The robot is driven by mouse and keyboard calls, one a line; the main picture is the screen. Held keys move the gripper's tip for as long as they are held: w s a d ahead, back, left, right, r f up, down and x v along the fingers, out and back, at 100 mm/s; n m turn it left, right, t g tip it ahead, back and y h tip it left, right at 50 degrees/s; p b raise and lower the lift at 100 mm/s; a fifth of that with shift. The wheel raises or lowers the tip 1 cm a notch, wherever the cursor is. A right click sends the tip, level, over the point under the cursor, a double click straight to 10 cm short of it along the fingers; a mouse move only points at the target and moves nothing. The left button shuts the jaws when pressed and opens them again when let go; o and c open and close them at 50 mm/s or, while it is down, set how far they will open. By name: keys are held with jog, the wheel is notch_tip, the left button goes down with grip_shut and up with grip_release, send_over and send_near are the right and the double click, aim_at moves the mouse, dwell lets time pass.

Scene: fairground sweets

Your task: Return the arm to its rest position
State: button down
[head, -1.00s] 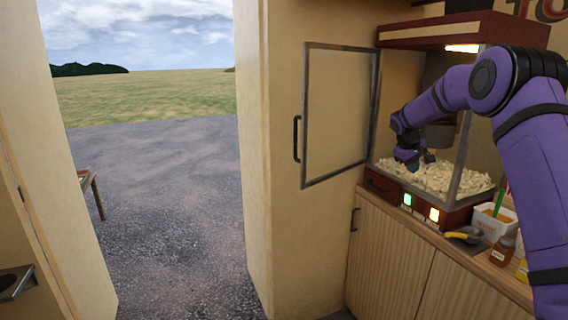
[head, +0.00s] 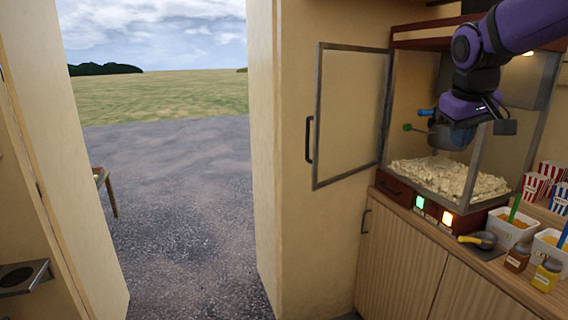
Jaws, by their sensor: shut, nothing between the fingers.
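My purple arm enters from the top right and bends down in front of the popcorn machine (head: 398,191). My gripper (head: 455,138) is at the arm's lower end, above the popcorn (head: 445,178) and clear of it. It looks empty, and its fingertips are hard to make out. From this view I cannot tell whether it is still inside the cabinet. The arm covers part of the machine's upper half.
The machine's glass door (head: 352,115) stands open to the left. A yellow-handled scoop (head: 482,240), white tubs (head: 511,230), sauce bottles (head: 547,275) and striped popcorn boxes (head: 535,186) crowd the counter at right. A doorway opens onto gravel (head: 185,205) at left.

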jog(key=s+a+f+y, duration=0.1)
jog(key=s+a+f, duration=0.1)
jog(key=s, duration=1)
jog(key=s+a+f+m+t+y, duration=0.1)
jog(key=s+a+f, duration=0.2)
jog(key=s, duration=0.9)
jog(key=shift+s+f+m, duration=0.2)
jog(key=shift+m, duration=0.1)
dwell(0.5)
